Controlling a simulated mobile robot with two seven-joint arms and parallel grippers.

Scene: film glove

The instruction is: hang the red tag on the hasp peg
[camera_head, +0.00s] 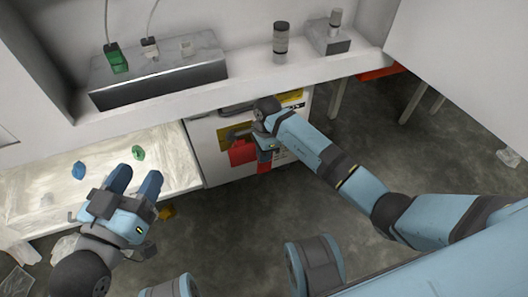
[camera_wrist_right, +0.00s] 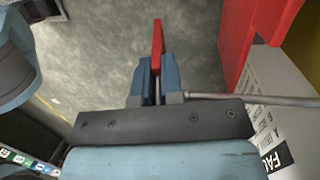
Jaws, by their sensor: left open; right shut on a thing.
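My right gripper (camera_head: 264,146) is shut on the red tag (camera_head: 264,165), in front of the white cabinet. In the right wrist view the tag (camera_wrist_right: 157,36) shows edge-on, sticking out past the fingertips (camera_wrist_right: 157,62). A thin grey rod (camera_wrist_right: 265,99), perhaps the hasp peg, runs from the cabinet side to beside the fingers. I cannot tell whether the tag touches it. A larger red plate (camera_head: 242,152) is on the cabinet front left of the tag; it also shows in the wrist view (camera_wrist_right: 250,35). My left gripper (camera_head: 136,178) is open and empty over the pale bench.
The pale bench (camera_head: 35,195) carries a blue piece (camera_head: 79,170) and a green piece (camera_head: 138,153). The shelf above holds a grey box (camera_head: 165,80) with a green plug (camera_head: 117,62) and a dark cylinder (camera_head: 281,42). The floor right of the cabinet is largely clear.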

